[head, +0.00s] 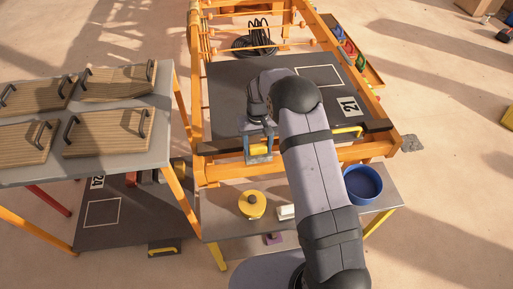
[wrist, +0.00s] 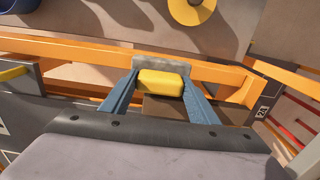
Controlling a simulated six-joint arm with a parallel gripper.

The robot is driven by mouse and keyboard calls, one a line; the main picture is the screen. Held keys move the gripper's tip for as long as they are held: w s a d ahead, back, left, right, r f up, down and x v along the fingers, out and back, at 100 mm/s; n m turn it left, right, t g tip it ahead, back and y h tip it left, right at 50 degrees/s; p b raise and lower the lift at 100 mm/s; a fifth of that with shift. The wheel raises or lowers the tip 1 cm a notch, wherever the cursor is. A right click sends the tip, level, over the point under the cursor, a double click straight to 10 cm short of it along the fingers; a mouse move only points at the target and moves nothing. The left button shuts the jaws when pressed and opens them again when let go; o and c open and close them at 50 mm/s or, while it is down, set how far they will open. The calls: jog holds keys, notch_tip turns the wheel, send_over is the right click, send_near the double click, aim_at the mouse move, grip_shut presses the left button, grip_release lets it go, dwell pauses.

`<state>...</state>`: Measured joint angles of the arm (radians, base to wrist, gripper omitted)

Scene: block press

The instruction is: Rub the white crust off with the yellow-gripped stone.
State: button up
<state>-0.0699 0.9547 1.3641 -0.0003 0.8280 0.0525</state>
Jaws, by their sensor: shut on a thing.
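My gripper (head: 258,146) is shut on the yellow grip of the stone (head: 259,150), above the front orange rail of the press frame. In the wrist view, the blue-grey fingers of my gripper (wrist: 161,98) stand on both sides of the yellow-gripped stone (wrist: 160,83). A grey part shows along the grip's far side. I cannot make out any white crust in either view. The dark plate (head: 232,84) of the press, with a white outline and the number 21, lies behind my gripper; my arm covers part of it.
A grey table (head: 165,117) at the left bears several wooden boards with black handles. The lower front shelf (head: 222,222) holds a round yellow thing (head: 252,204), a small white block (head: 286,212) and a blue bowl (head: 362,184). Orange rails and posts surround the plate.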

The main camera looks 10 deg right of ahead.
jog(key=shift+w+r+p, duration=0.15)
jog(key=shift+r+p, duration=1.3)
jog(key=shift+r, duration=0.9)
